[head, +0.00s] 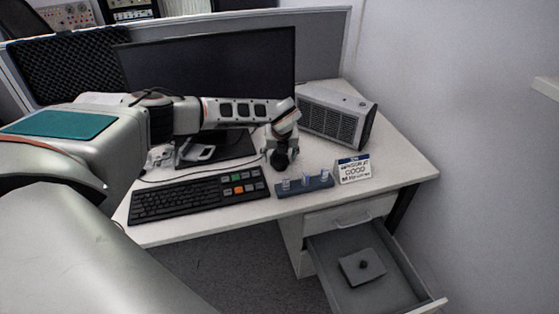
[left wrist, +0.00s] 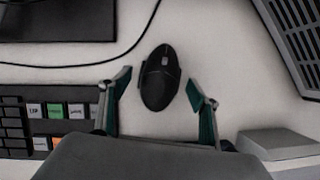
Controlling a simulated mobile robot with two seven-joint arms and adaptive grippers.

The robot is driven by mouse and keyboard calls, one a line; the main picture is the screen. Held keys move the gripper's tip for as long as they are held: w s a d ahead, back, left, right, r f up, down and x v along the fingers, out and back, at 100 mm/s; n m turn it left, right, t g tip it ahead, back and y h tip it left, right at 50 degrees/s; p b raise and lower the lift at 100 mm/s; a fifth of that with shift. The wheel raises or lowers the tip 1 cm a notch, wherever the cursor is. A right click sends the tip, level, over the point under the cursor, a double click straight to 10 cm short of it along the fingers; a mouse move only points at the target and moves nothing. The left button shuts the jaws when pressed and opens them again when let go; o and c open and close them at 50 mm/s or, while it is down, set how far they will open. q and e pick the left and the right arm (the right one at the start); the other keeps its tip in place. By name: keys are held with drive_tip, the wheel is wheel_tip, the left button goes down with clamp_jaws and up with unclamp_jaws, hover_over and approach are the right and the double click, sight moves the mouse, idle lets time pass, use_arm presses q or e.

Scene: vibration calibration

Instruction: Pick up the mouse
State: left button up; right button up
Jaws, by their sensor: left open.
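The black mouse (left wrist: 160,78) lies on the white desk in the left wrist view, just ahead of and between the fingertips of my left gripper (left wrist: 158,98). The fingers are spread wide and nothing is held between them. In the head view my left gripper (head: 281,158) points down over the desk, right of the keyboard (head: 200,196). The mouse is mostly hidden behind it there. The right gripper does not show in either view.
A grey heater-like box (head: 336,117) stands at the right back, and a monitor (head: 210,70) behind my arm. A blue block with small pieces (head: 304,186) and a sign (head: 354,169) sit at the front. An open drawer (head: 398,250) juts out below.

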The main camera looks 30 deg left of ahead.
use_arm(q)
drive_tip(key=shift+w+a+f, duration=0.1)
drive_tip(key=shift+f, duration=0.25)
drive_tip(key=c, duration=1.2)
drive_tip(key=shift+r, duration=0.1)
